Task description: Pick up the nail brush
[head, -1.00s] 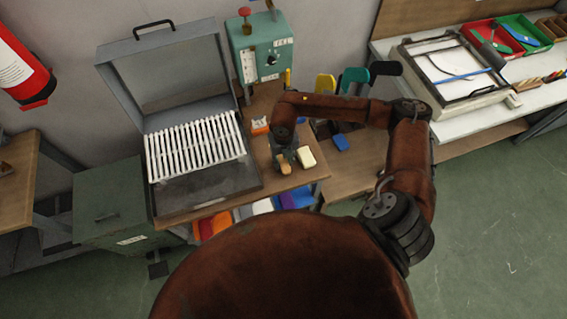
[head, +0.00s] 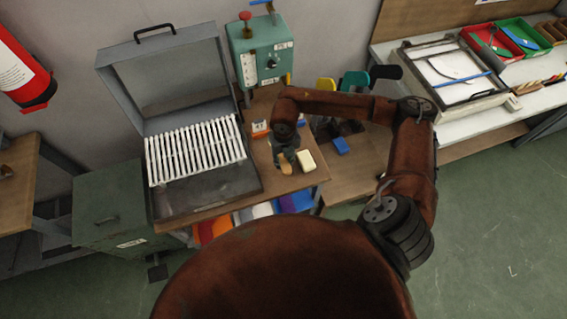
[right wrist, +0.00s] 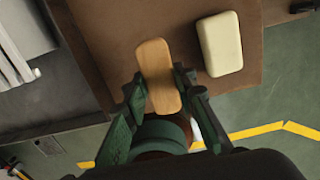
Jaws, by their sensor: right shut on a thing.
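The nail brush (right wrist: 155,65) has a wooden, rounded oblong back and lies near the front edge of the wooden bench. In the head view the brush (head: 286,169) shows just below my right gripper (head: 283,158). In the right wrist view my right gripper (right wrist: 160,92) has a finger on each side of the brush's near half and is shut on it. The brush appears at bench level; whether it is clear of the surface cannot be told. Its bristles are hidden. My left gripper is not in view.
A cream soap-like block (right wrist: 221,44) lies just right of the brush, also in the head view (head: 306,161). A grey open case (head: 205,195) with white slats stands left. A green machine (head: 262,55) stands behind. A blue block (head: 341,146) lies right, on a lower surface.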

